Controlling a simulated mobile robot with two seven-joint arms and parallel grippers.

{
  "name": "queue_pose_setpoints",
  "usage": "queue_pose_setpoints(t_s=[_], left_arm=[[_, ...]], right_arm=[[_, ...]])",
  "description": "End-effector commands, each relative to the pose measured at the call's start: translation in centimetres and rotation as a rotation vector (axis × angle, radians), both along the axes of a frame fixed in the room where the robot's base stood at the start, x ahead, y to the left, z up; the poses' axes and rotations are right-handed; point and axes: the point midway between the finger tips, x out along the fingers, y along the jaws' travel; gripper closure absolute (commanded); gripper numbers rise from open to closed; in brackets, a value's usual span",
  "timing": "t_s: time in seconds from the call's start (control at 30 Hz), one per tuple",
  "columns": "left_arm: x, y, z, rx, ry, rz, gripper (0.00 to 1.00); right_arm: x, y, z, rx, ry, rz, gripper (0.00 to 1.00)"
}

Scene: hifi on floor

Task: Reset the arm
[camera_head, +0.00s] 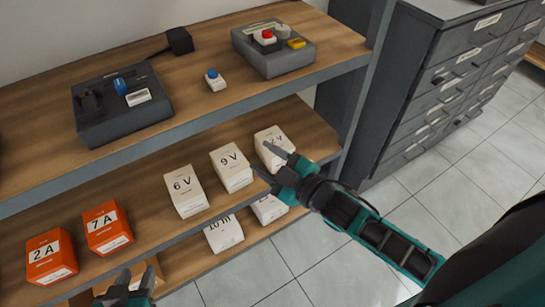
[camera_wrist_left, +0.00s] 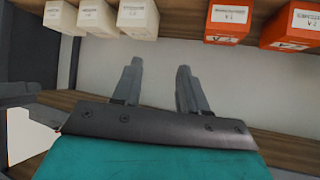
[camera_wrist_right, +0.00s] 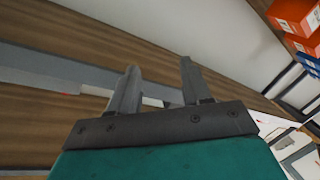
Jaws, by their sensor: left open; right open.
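My right gripper (camera_head: 275,167) is the one whose arm comes in from the right. It is open, with empty jaws, in front of the middle shelf by the white boxes at the right. It also shows open and empty in the right wrist view (camera_wrist_right: 158,88). My left gripper (camera_head: 127,284) is at the bottom edge of the head view, below the orange boxes. Its fingers are apart and empty in the left wrist view (camera_wrist_left: 157,85). Most of the left arm is out of the head view.
The middle shelf holds orange boxes 7 A (camera_head: 107,229) and 2 A (camera_head: 50,257), and white boxes 6 V (camera_head: 185,192) and 9 V (camera_head: 231,168). More white boxes (camera_head: 223,235) stand below. Dark devices (camera_head: 122,104) sit on the top shelf. A grey drawer cabinet (camera_head: 430,85) stands right; tiled floor (camera_head: 330,260) is clear.

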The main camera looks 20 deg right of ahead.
Motion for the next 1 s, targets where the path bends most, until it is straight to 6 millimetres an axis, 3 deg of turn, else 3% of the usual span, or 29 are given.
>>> queue_pose_setpoints(t_s=[0.53, 0.83, 1.0], left_arm=[[0.0, 0.0, 0.1, 0.0, 0.001, 0.0, 0.57], [-0.5, 1.0, -0.6, 0.021, 0.0, 0.011, 0.57], [-0.9, 1.6, -1.1, 0.029, 0.002, 0.021, 0.57]], right_arm=[[-1.3, -0.2, -1.4, 0.071, 0.092, -0.055, 0.52], [-9.9, -1.1, -8.1, 0.403, 0.549, -0.346, 0.52], [-11.5, -1.2, -9.1, 0.459, 0.625, -0.398, 0.52]])
